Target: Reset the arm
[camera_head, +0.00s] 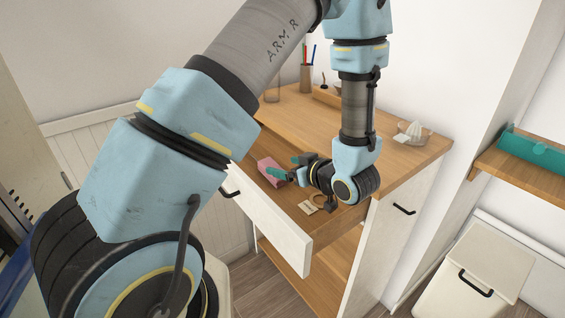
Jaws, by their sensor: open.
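My arm reaches from the lower left, up over the top and down to a dresser (425,150). My gripper (286,166) hangs over an open drawer (268,235) and points to the left. Its teal fingers are apart. A pink box-like thing (266,165) lies in the drawer close to the fingertips. I cannot tell whether the fingers touch it. Small flat light-brown pieces (307,208) lie in the drawer below my wrist. My arm hides part of the drawer and of the dresser top.
A cup of pens (306,78), a glass (272,92) and a bowl with white tissue (412,132) stand on the dresser top. A shelf (520,172) with a teal case (535,152) is at the right, above a white bin (478,275). The drawer juts out over the floor.

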